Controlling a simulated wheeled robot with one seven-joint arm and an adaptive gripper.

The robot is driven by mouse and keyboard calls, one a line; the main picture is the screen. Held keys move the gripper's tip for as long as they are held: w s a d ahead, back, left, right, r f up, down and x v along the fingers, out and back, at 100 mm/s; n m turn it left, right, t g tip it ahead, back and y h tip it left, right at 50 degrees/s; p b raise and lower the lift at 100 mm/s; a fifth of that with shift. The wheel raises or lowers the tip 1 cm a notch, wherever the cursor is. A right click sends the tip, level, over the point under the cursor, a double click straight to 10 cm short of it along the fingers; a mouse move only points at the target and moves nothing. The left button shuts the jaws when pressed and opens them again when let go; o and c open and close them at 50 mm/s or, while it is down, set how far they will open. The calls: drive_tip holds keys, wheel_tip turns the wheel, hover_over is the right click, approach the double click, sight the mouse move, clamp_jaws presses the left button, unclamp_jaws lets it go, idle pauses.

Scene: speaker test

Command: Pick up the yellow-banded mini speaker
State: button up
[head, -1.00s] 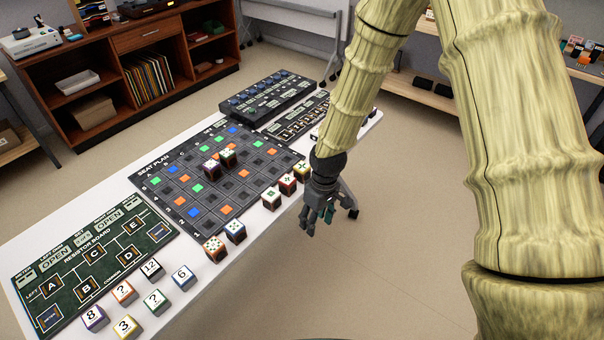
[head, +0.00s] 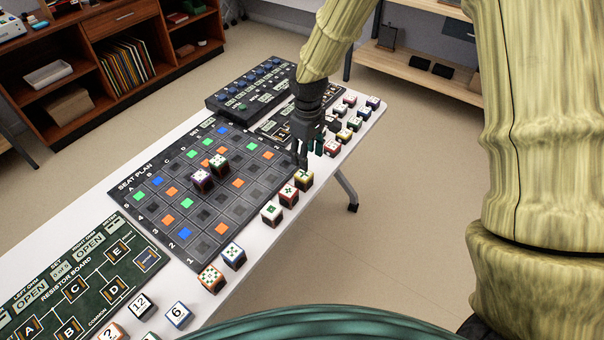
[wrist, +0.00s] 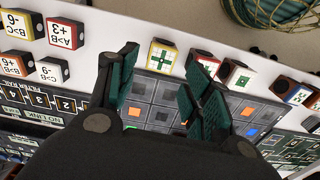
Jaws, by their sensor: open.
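The yellow-banded mini speaker (head: 303,179) is a small dark cube with a white top bearing a green pattern. It stands upright near the table's front edge, at the far end of a row of similar cubes. My gripper (head: 310,150) is open and empty, above and just beyond it in the head view; the exact height is hard to tell. In the wrist view the yellow-banded speaker (wrist: 162,56) shows past the gap between my open fingers (wrist: 164,66), apart from them. A red-banded cube (head: 289,194) stands close beside it.
Green (head: 271,213), blue (head: 234,256) and orange (head: 211,278) cubes continue the row. Several labelled cubes (head: 344,135) stand beyond my gripper, one of them (head: 332,147) close by. The seat-plan board (head: 160,218) carries two cubes. Open floor (head: 390,240) lies to the right.

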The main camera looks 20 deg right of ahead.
sight(304, 174)
drive_tip(key=f, duration=0.3)
drive_tip(key=shift+w+a+f, duration=0.1)
drive_tip(key=shift+a+f, duration=0.2)
drive_tip(key=shift+f, duration=0.1)
drive_tip(key=shift+f+p, duration=0.35)
drive_tip(key=shift+f, duration=0.05)
drive_tip(key=shift+a+f+p, duration=0.1)
drive_tip(key=shift+f+p, duration=0.55)
drive_tip(key=shift+f, duration=1.75)
drive_tip(key=shift+c, duration=0.2)
drive_tip(key=c, duration=0.8)
